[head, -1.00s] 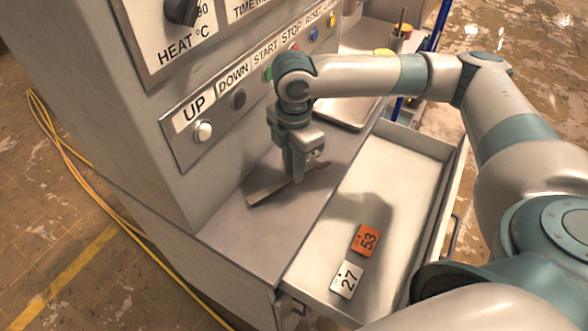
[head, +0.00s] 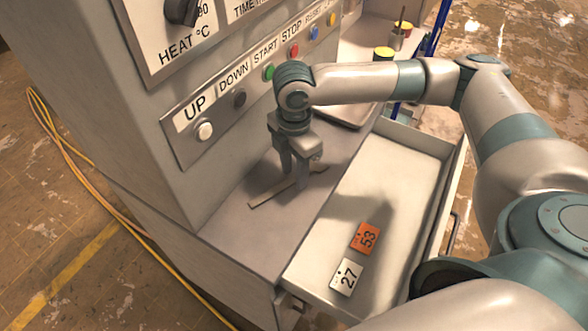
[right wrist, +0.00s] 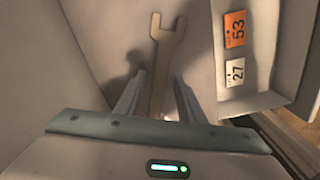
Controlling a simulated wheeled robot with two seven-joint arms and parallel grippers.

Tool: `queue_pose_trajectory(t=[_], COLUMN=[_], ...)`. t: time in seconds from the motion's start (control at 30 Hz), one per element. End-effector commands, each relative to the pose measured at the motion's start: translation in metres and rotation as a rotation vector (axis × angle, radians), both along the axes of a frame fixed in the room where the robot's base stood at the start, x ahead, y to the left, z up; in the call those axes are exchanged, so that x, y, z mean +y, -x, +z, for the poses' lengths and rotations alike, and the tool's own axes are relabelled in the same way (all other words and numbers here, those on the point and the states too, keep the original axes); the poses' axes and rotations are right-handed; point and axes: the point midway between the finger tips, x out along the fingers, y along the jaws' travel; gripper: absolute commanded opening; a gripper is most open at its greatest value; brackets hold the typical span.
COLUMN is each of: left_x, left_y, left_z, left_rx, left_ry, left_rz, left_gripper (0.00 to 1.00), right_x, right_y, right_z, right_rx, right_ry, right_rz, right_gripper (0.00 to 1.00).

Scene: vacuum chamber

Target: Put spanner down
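The spanner (head: 266,196) is a flat, dull metal bar lying on the grey ledge (head: 240,222) below the button panel. In the right wrist view the spanner (right wrist: 161,60) points its open jaw away from me. My right gripper (head: 295,180) is low over the ledge with its fingers apart, one on each side of the spanner. In the right wrist view the right gripper (right wrist: 159,88) shows gaps between its fingers and the spanner. The near end of the spanner is hidden there. My left gripper is not in view.
An open drawer (head: 400,165) beside the ledge holds an orange tag 53 (head: 366,239) and a white tag 27 (head: 346,277). The button panel (head: 180,140) rises behind the gripper. A tray (head: 345,112) lies further along the ledge. The front of the ledge is clear.

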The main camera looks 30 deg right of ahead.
Motion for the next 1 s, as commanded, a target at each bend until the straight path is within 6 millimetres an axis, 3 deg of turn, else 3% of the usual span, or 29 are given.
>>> queue_pose_trajectory(t=[0.17,0.37,0.8,1.0], left_x=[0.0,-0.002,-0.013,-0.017], left_y=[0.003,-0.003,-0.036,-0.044], left_z=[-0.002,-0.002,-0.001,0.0], left_rx=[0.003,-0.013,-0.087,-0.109], left_ry=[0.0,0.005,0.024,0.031], left_rz=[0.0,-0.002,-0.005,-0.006], left_gripper=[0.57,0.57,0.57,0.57], right_x=[0.0,0.0,0.0,0.0], right_y=[0.0,-0.001,0.0,0.0], right_z=[0.002,0.02,0.095,0.117], right_rx=[0.0,-0.003,-0.003,-0.001], right_ry=[0.0,-0.001,0.0,0.0], right_rz=[0.0,-0.001,0.0,0.0], right_gripper=[0.36,0.36,0.36,0.36])
